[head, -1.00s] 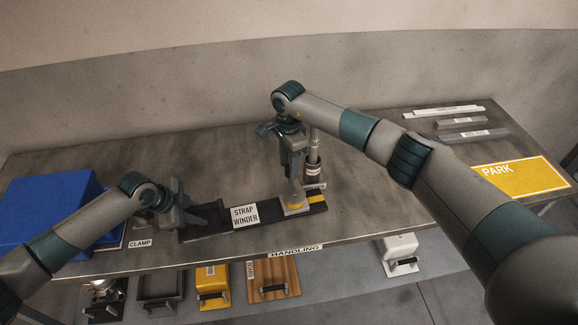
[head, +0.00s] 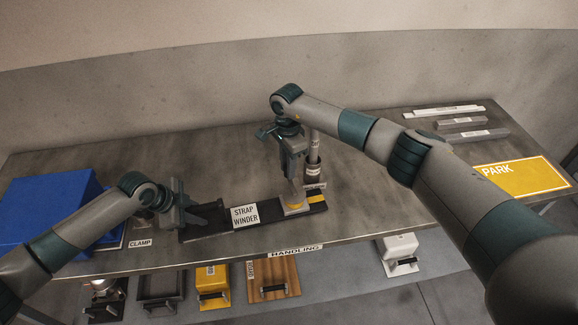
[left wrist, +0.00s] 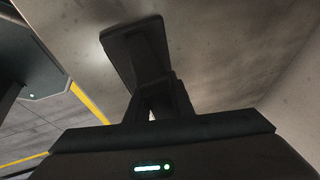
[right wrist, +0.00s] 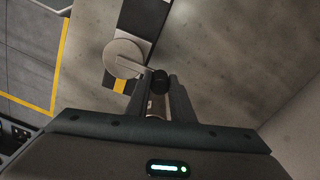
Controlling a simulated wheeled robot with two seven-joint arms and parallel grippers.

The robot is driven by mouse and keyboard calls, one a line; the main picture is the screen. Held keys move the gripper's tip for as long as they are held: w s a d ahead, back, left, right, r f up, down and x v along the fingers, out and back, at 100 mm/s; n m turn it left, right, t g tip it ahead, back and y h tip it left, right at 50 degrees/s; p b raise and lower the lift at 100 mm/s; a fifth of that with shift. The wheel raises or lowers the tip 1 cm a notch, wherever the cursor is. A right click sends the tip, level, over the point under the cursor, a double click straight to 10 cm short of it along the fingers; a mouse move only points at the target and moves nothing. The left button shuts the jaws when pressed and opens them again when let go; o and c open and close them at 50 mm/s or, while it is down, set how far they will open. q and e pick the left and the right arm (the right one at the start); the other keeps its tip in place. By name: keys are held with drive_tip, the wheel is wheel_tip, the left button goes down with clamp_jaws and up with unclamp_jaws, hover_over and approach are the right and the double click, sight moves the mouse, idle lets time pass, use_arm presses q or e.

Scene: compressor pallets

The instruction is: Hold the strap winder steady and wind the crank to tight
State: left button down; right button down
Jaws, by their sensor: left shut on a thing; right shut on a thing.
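The strap winder (head: 272,213) is a long dark bar lying on the bench, with a white label and a yellow mark near its right end. My left gripper (head: 197,215) is shut on the raised dark grip at its left end; the left wrist view shows the fingers (left wrist: 158,95) around it. The crank (head: 293,208), a pale round disc with an arm, sits near the right end beside the yellow mark. My right gripper (head: 296,182) is shut on the crank's dark knob (right wrist: 159,80). In the right wrist view the crank arm runs from the disc (right wrist: 123,60) to the knob.
A blue box (head: 50,205) is at the left, a yellow PARK area (head: 520,176) and grey bars (head: 460,124) at the right. Several items hang or stand below the front edge.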

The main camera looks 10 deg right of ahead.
drive_tip(key=c, duration=1.5)
unclamp_jaws()
drive_tip(key=shift+c, duration=0.2)
wheel_tip(320, 180, up, 12)
